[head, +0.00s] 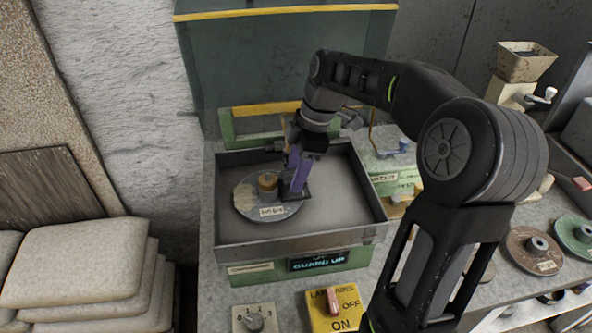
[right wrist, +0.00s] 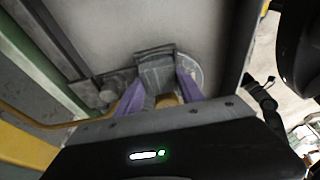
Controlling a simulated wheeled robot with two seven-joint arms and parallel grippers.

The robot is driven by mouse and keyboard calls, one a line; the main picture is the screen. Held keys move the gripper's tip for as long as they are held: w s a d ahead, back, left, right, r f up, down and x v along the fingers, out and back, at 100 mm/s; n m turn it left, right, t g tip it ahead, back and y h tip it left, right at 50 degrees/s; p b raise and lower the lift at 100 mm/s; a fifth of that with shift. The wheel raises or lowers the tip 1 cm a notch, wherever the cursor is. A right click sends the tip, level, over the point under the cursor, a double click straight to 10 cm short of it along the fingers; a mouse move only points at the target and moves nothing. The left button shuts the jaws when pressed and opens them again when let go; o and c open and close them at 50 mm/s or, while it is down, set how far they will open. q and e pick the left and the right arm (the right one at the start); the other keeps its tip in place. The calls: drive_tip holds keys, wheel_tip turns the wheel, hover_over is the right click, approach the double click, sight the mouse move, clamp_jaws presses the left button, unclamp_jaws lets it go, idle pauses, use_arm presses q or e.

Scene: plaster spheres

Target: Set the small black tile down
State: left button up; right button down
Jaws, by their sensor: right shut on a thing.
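My right gripper (head: 296,182) reaches down into a grey metal basin (head: 345,227), its purple fingers shut on the small black tile (head: 289,194). In the right wrist view the tile (right wrist: 156,68) shows as a dark grey square piece between the two purple fingertips (right wrist: 158,88). The tile is over the right part of a round grey disc (head: 250,208) with a brass hub (head: 267,181) and a paper label. I cannot tell whether the tile touches the disc. The fingers hide part of the tile. My left gripper is not in view.
The basin's walls surround the disc, and its floor is bare to the right. A raised dark green guard (head: 290,60) stands behind. A yellow switch box (head: 336,309) and a dial (head: 255,319) sit in front. Several coloured discs (head: 533,250) lie at the right.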

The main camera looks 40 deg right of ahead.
drive_tip(key=shift+f+b, duration=0.7)
drive_tip(key=shift+f, duration=0.1)
drive_tip(key=c, duration=0.7)
unclamp_jaws()
drive_tip(key=shift+o, duration=0.2)
drive_tip(key=shift+r+p, duration=1.5)
drive_tip(key=shift+r, duration=0.5)
